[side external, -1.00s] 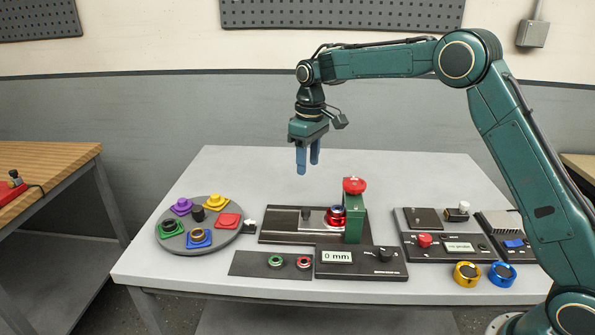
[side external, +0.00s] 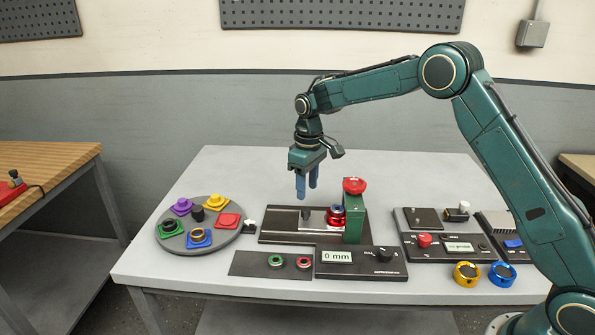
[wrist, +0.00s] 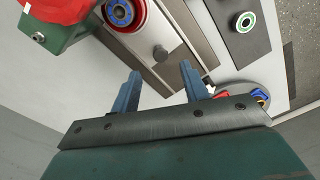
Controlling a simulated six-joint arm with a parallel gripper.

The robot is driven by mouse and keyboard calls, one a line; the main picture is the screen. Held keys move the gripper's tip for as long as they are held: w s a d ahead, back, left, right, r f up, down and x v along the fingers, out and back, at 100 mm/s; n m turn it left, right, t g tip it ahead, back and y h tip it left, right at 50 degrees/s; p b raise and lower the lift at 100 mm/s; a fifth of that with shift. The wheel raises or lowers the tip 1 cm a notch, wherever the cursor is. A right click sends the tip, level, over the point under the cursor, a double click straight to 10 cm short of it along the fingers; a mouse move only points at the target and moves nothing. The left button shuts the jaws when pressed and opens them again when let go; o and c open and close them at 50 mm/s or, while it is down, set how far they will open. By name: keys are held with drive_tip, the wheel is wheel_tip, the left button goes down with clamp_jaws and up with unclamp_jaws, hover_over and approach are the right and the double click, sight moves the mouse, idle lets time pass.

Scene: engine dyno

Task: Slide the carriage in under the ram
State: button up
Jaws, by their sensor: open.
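The carriage (side external: 317,222) is a grey plate on a dark rail base (side external: 275,227). It carries a small upright peg (side external: 306,213) and a red ring part with a blue centre (side external: 336,215). The ring part is close beside the green press post (side external: 354,222), which has a red top (side external: 354,186); I cannot tell whether it is under the ram. My gripper (side external: 306,194) is open and empty, pointing down above the peg. In the wrist view, the peg (wrist: 160,53) shows just beyond the gap between my fingers (wrist: 158,88).
A round tray (side external: 172,243) with several coloured parts stands at the left. A panel reading 0 mm (side external: 360,268) and a plate with two rings (side external: 250,265) lie in front. Control boxes (side external: 440,253) and two loose rings (side external: 467,274) are at the right. The back of the table is clear.

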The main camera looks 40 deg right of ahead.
sight(307, 210)
drive_tip(key=shift+a+f, duration=0.1)
drive_tip(key=shift+f, duration=3.3)
drive_tip(key=shift+c, duration=0.3)
drive_tip(key=shift+s, duration=0.1)
clamp_jaws()
